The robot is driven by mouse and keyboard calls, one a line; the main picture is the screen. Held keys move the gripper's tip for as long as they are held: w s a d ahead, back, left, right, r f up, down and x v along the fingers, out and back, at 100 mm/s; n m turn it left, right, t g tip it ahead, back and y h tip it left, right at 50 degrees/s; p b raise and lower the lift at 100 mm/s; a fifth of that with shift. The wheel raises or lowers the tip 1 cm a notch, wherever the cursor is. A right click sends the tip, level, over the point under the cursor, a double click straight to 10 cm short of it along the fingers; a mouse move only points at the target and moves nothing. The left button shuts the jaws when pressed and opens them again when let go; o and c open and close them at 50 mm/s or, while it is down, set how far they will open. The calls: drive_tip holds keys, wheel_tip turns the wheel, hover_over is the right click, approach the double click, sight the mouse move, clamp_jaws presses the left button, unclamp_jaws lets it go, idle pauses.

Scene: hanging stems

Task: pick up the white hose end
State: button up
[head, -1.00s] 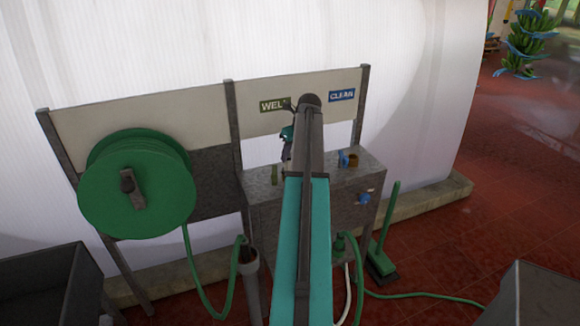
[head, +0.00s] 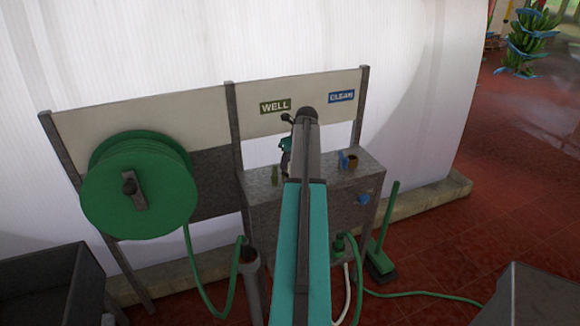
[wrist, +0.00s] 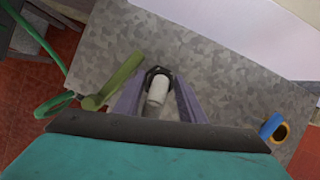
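The white hose end (wrist: 157,91) stands in a dark ring in the grey metal bench top, between my gripper's two purple fingers in the wrist view. My gripper (wrist: 161,80) is open around it, with a narrow gap visible on each side. In the head view my gripper (head: 286,150) is over the bench, mostly behind my arm, and the hose end is hidden there. A white hose (head: 347,293) hangs below the bench.
A blue piece (wrist: 271,126) and a brass ring (wrist: 282,133) are to the right. A green reel (head: 135,170) hangs left of the bench (head: 325,192); a broom (head: 382,235) stands to its right.

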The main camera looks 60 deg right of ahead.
drive_tip(key=shift+w+f, duration=0.25)
drive_tip(key=shift+f, duration=0.35)
drive_tip(key=shift+d, duration=0.1)
drive_tip(key=c, duration=0.8)
drive_tip(key=shift+r, duration=0.25)
drive_tip(key=shift+r+b, duration=0.8)
drive_tip(key=shift+r, duration=0.8)
drive_tip(key=s+b, duration=0.1)
drive_tip(key=s, duration=0.4)
drive_tip(key=s+r+b, duration=0.1)
drive_tip(key=s, duration=0.4)
drive_tip(key=s+a+b, duration=0.1)
drive_tip(key=s, duration=0.5)
drive_tip(key=shift+a+r+b, duration=0.1)
drive_tip(key=shift+r+b, duration=0.1)
drive_tip(key=shift+b, duration=0.15)
